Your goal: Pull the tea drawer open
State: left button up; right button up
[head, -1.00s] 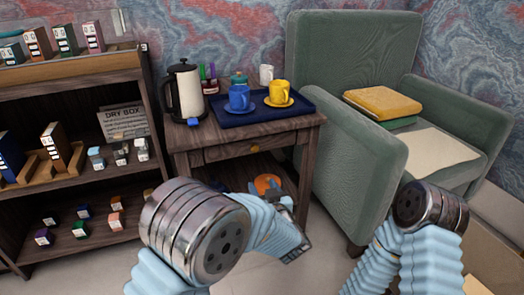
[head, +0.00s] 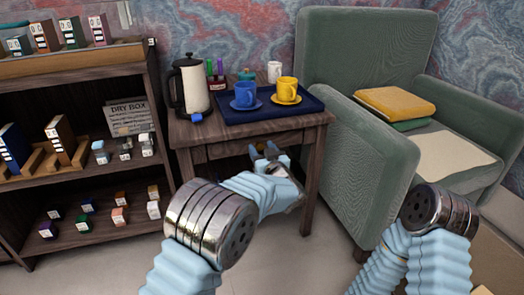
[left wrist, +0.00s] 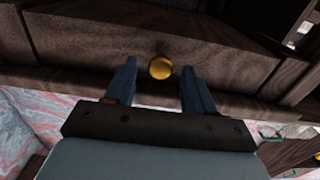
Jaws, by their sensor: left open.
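The tea drawer (head: 228,149) is the dark wooden front under the top of the side table, and it looks shut. Its round brass knob (left wrist: 160,67) shows in the left wrist view, between and just beyond the tips of my two blue fingers. My left gripper (head: 265,149) is open in front of the drawer; it also shows in the left wrist view (left wrist: 157,80), with one finger on each side of the knob. I cannot tell whether the fingers touch it. In the head view the knob is hidden by my gripper. My right gripper is not in view, only part of that arm.
On the side table (head: 185,130) stand a kettle (head: 190,85) and a blue tray (head: 232,117) with a blue cup (head: 244,95) and a yellow cup (head: 287,90). A green armchair (head: 370,145) stands close on the right, a shelf (head: 95,180) on the left.

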pick_arm(q)
jog(key=shift+w, duration=0.15)
jog(key=shift+c, duration=0.3)
grip_shut()
jog(key=p+v, duration=0.2)
jog(key=v, duration=1.9)
